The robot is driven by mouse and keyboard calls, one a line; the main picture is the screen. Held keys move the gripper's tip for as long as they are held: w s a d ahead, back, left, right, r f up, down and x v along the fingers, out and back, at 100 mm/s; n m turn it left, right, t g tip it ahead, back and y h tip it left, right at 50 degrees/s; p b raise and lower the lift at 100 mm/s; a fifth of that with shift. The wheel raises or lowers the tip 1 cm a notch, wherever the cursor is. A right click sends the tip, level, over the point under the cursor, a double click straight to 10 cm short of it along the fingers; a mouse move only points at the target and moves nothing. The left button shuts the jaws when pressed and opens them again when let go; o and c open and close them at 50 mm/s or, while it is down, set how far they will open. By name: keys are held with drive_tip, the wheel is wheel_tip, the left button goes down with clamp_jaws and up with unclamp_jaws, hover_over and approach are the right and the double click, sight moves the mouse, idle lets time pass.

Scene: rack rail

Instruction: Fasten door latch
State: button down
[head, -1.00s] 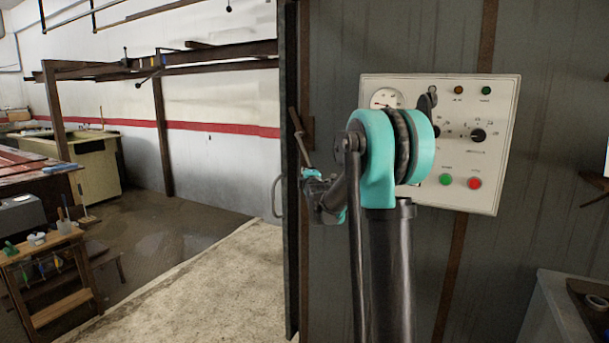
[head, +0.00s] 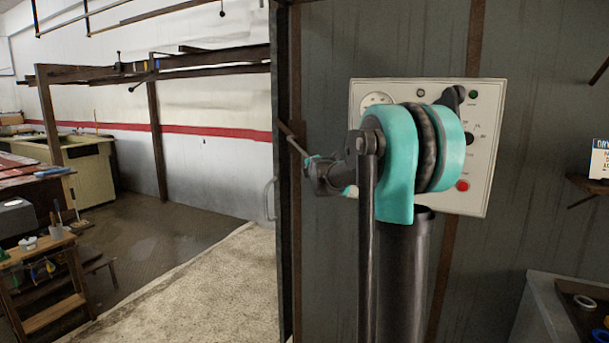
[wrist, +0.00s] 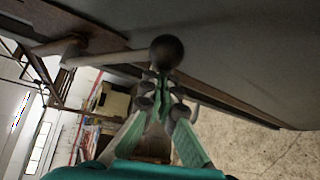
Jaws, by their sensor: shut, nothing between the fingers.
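The door latch is a thin brown lever (head: 292,137) at the dark upright edge left of the grey wall in the head view; it slants down to the right. In the wrist view its rod (wrist: 105,57) runs from a round pivot at the left to a dark ball knob (wrist: 167,51). My gripper (wrist: 163,88) is shut and empty, its fingertips close by the knob; whether they touch it I cannot tell. In the head view my gripper (head: 318,172) is small and partly hidden by my arm, beside the lever's lower end.
A door handle (head: 269,199) sticks out left of the dark edge. A white control panel (head: 482,190) hangs on the wall behind my arm. An open doorway with pale floor (head: 215,290) lies to the left. A grey cabinet (head: 545,310) stands at lower right.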

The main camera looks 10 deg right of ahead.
drive_tip(key=s+d+r+n+g+h, duration=0.2)
drive_tip(key=d+r+n+g+h, duration=0.1)
drive_tip(key=r, duration=0.6)
drive_tip(key=shift+s+d+r+n+g, duration=0.15)
drive_tip(key=shift+r+n+g, duration=0.1)
drive_tip(key=shift+n+g, duration=0.45)
drive_tip(key=s+a+r, duration=0.1)
drive_tip(key=s+a, duration=0.3)
drive_tip(key=s, duration=0.4)
drive_tip(key=shift+a+r, duration=0.35)
drive_tip(key=shift+r, duration=0.05)
